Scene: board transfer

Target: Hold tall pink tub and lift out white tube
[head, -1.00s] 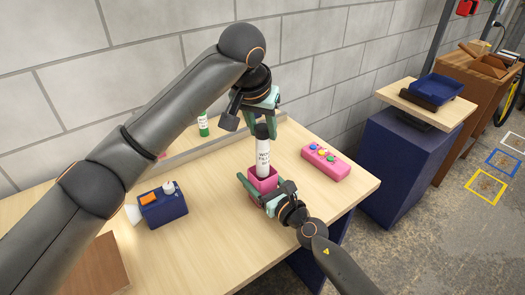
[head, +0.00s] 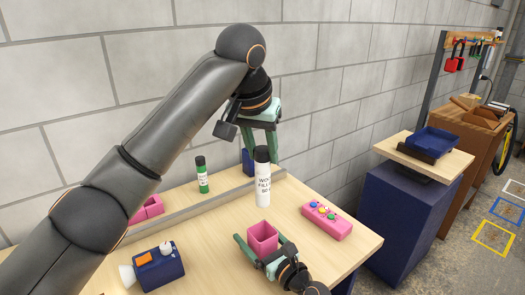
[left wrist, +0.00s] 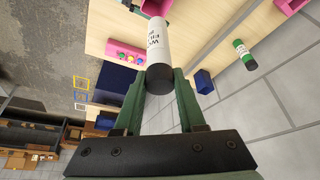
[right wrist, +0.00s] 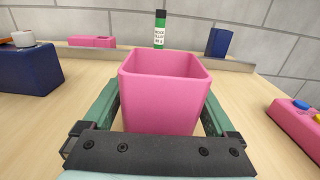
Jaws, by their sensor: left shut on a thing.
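The white tube (head: 262,185) with a black cap hangs upright above the tall pink tub (head: 262,240), its lower end clear of the rim. My left gripper (head: 262,150) is shut on its capped end; the left wrist view shows the tube (left wrist: 158,42) between the fingers (left wrist: 160,76). My right gripper (head: 264,258) has its fingers against both sides of the tub. In the right wrist view the tub (right wrist: 165,100) stands upright between them, its floor hidden.
A green tube (head: 202,178), a blue container (head: 248,162) and a low pink bin (head: 150,207) stand at the back by a ledge. A dark blue box (head: 160,268) is at the left front. A pink button box (head: 327,220) lies right of the tub, with bare table between.

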